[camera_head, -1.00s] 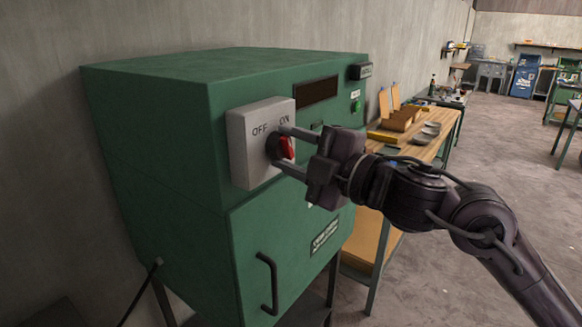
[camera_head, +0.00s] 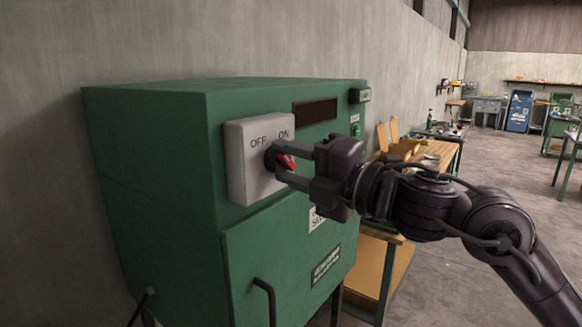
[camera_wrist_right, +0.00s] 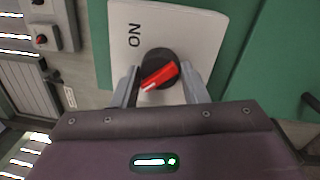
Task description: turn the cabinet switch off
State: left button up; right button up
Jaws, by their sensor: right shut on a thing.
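The cabinet switch is a light grey box (camera_head: 246,178) on the green cabinet's front, marked OFF at left and ON at right. Its round black dial with a red handle (camera_head: 287,161) sits below the labels. In the right wrist view the red handle (camera_wrist_right: 160,76) lies slanted across the dial, near the ON label. My right gripper (camera_head: 279,162) is shut on the switch's dial and red handle, one finger above and one below. The fingers hide part of the dial. In the right wrist view they flank it on both sides. My left gripper is not in view.
The green cabinet (camera_head: 160,150) stands against a grey wall, with a door handle (camera_head: 266,296) below the switch. A wooden workbench (camera_head: 436,156) stands behind to the right. Open floor (camera_head: 440,270) lies right of the cabinet.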

jog(key=shift+f, duration=0.2)
jog(key=o, duration=0.9)
jog(key=shift+r, duration=0.1)
jog(key=shift+o, duration=0.2)
jog(key=shift+s+d, duration=0.2)
jog(key=shift+d, duration=0.15)
jog(key=b+v, duration=0.2)
jog(key=v, duration=0.4)
jog(key=shift+s+d+b, duration=0.3)
jog(key=shift+d+b, duration=0.05)
jog(key=shift+b, duration=0.05)
jog(key=shift+w, duration=0.1)
